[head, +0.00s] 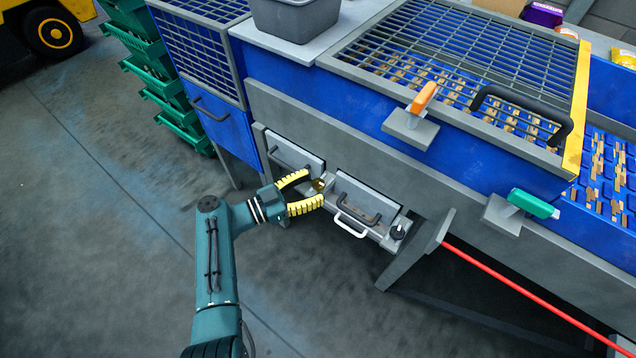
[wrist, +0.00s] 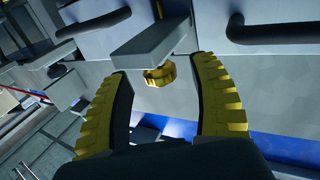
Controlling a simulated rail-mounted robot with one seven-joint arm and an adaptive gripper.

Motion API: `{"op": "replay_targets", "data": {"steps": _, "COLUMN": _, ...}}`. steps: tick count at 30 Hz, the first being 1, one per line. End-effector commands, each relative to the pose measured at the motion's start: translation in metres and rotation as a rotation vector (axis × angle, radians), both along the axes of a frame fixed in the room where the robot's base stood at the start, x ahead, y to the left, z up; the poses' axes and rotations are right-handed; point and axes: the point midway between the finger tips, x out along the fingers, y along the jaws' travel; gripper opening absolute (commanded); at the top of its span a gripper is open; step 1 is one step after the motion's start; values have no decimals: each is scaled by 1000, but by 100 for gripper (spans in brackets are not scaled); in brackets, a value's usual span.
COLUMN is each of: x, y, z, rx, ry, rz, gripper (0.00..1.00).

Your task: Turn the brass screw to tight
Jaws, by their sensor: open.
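The brass screw (head: 318,184) sits low on the front of the machine, between two grey panels with dark handles. In the wrist view the brass screw (wrist: 160,75) is a yellow knob with a notched rim, just beyond a grey block (wrist: 150,36). My gripper (head: 308,189) is open, its yellow-and-black fingers pointing at the machine front. In the wrist view my gripper (wrist: 163,72) has one finger on each side of the screw, with a visible gap on both sides. The fingers do not appear to touch the screw.
Above are an orange lever (head: 424,97) and a green lever (head: 534,203). A slanted grey leg (head: 415,250) and a red bar (head: 530,297) stand to the right.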

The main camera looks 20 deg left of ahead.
Motion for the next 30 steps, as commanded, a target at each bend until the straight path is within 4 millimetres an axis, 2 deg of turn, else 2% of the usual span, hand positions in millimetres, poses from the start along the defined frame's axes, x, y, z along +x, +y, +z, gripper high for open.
{"op": "replay_targets", "data": {"steps": 6, "x": -44, "y": 36, "z": -1, "rx": 0, "ry": 0, "rz": 5, "gripper": 61}}
{"op": "replay_targets", "data": {"steps": 12, "x": -72, "y": 58, "z": 0, "rx": 0, "ry": 0, "rz": 3, "gripper": 61}}
{"op": "replay_targets", "data": {"steps": 17, "x": -79, "y": 63, "z": 0, "rx": 1, "ry": 1, "rz": 0, "gripper": 61}}
{"op": "replay_targets", "data": {"steps": 30, "x": -78, "y": 62, "z": 0, "rx": 1, "ry": 0, "rz": 0, "gripper": 61}}
